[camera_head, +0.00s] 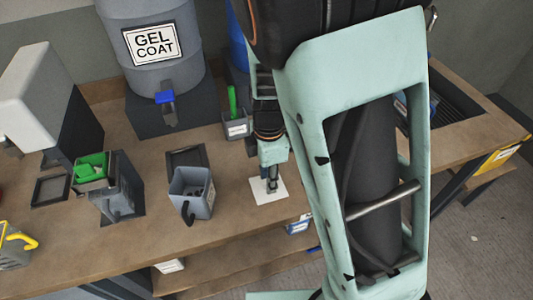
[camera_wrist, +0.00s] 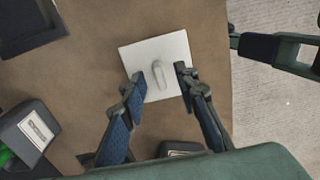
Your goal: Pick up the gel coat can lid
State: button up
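The gel coat can lid appears to be the white square plate (camera_head: 266,195) lying flat on the brown bench near its front edge. In the wrist view, the white lid (camera_wrist: 140,53) has a raised upright grip (camera_wrist: 158,73) at its middle. My gripper (camera_wrist: 161,79) is open, its two fingertips on either side of the raised grip, with a gap on each side. In the head view my gripper (camera_head: 271,180) is directly over the lid and hides part of it. I cannot tell its exact height above the lid.
A grey open cup (camera_head: 191,193) and a grey holder with a green item (camera_head: 118,188) stand left of the lid. A grey GEL COAT drum (camera_head: 152,60) with a blue tap stands behind. A small grey bin (camera_head: 237,126) stands just behind my gripper.

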jog(key=shift+f, duration=0.2)
jog(key=shift+c, duration=0.6)
grip_shut()
